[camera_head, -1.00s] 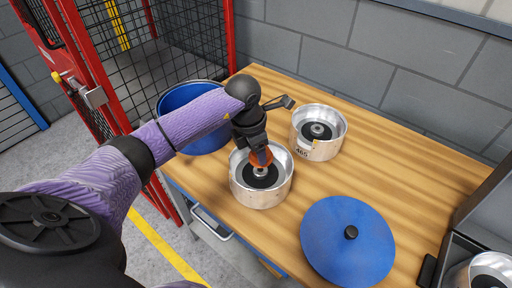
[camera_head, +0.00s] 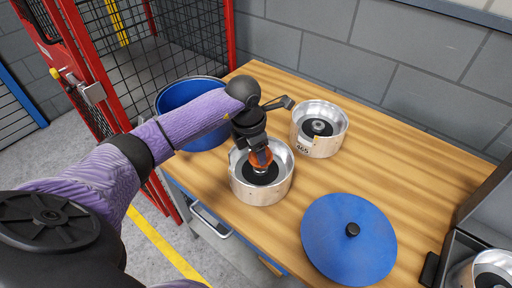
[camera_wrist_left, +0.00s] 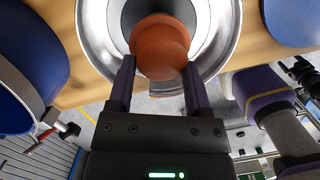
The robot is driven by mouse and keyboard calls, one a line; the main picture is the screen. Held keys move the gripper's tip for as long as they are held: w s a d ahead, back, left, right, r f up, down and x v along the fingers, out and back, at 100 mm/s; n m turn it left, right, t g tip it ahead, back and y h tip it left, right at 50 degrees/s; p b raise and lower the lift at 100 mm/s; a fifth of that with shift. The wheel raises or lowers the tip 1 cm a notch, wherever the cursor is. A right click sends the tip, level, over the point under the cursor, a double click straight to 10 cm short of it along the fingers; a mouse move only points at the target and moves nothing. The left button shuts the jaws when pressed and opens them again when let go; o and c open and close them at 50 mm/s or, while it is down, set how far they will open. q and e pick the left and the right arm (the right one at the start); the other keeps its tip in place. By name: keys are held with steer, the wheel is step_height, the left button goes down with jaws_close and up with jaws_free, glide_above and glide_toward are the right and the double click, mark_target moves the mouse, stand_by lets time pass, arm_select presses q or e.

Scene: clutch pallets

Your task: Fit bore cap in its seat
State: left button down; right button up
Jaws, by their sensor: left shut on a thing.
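The bore cap (camera_wrist_left: 160,45) is orange-brown and round, and sits between the two fingers of my left gripper (camera_wrist_left: 160,72). In the head view my left gripper (camera_head: 260,162) points down into a silver clutch housing (camera_head: 262,194) with a black disc (camera_head: 259,178) inside. The cap (camera_head: 261,158) is over the middle of that disc, at the metal hub. My wrist and fingers partly cover it, and I cannot tell whether it touches the seat. My right gripper is not in view.
A second silver housing (camera_head: 329,146) marked 465 stands behind on the wooden table (camera_head: 410,165). A blue lid (camera_head: 347,255) with a black knob lies in front. A blue bin (camera_head: 176,101) is at left, near a red-framed cage. A grey case (camera_head: 492,215) stands at the right edge.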

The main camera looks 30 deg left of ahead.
mark_target(256, 159)
arm_select(q)
steer(key=shift+f+b, duration=1.2)
steer(key=shift+f, duration=0.5)
jaws_free()
steer(key=shift+r, duration=0.1)
step_height(256, 159, up, 7)
steer(key=p, duration=0.5)
steer(key=shift+p, duration=0.4)
